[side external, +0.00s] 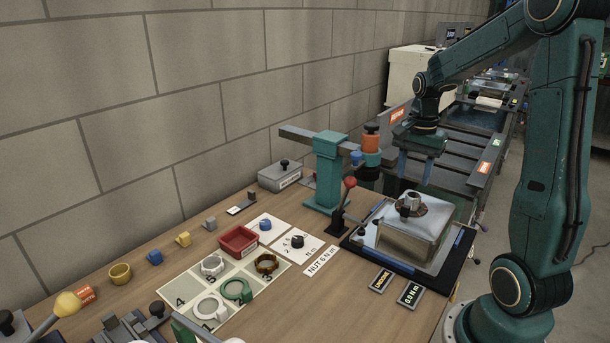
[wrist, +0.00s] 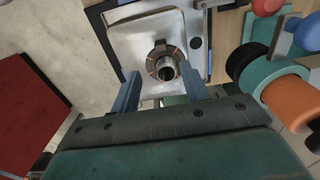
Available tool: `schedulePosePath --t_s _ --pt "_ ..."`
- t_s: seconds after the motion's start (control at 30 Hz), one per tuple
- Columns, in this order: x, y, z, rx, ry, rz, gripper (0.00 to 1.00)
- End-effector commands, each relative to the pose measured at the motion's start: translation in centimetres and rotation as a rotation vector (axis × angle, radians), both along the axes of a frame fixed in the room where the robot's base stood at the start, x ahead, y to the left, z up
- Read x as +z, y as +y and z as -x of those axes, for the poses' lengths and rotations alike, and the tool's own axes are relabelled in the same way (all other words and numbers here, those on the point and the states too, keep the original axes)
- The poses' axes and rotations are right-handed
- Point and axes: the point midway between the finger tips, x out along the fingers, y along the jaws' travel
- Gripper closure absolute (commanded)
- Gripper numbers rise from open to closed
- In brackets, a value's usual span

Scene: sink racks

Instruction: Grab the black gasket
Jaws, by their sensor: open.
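My gripper (side external: 415,167) is open and empty, with its two blue fingers pointing down above and behind the steel sink piece (side external: 398,244). In the wrist view the fingers (wrist: 161,74) stand apart, one on each side of the sink's drain fitting. A metal drain stub (side external: 412,199) with a dark ring marked in orange (wrist: 154,72) around it stands on the sink piece. I cannot tell whether this ring is the black gasket. On the numbered board lie a dark brown ring (side external: 267,264), a green ring (side external: 237,290) and pale rings (side external: 211,306); none looks plainly black.
A teal press stand (side external: 327,170) with an orange-and-black tool (side external: 371,145) stands left of my gripper. A red-knobbed lever (side external: 349,183) is near the sink fixture. A conveyor (side external: 455,150) runs behind.

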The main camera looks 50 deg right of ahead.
Motion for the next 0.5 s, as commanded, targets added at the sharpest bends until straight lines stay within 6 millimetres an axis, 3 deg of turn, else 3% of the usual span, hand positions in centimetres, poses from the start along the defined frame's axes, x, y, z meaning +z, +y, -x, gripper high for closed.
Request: schedulePosePath --t_s 0.2,0.5 --pt "-3.2 0.0 0.0 0.001 0.002 -0.002 0.55" --pt "-4.5 0.0 0.0 0.001 -0.001 0.001 0.55"
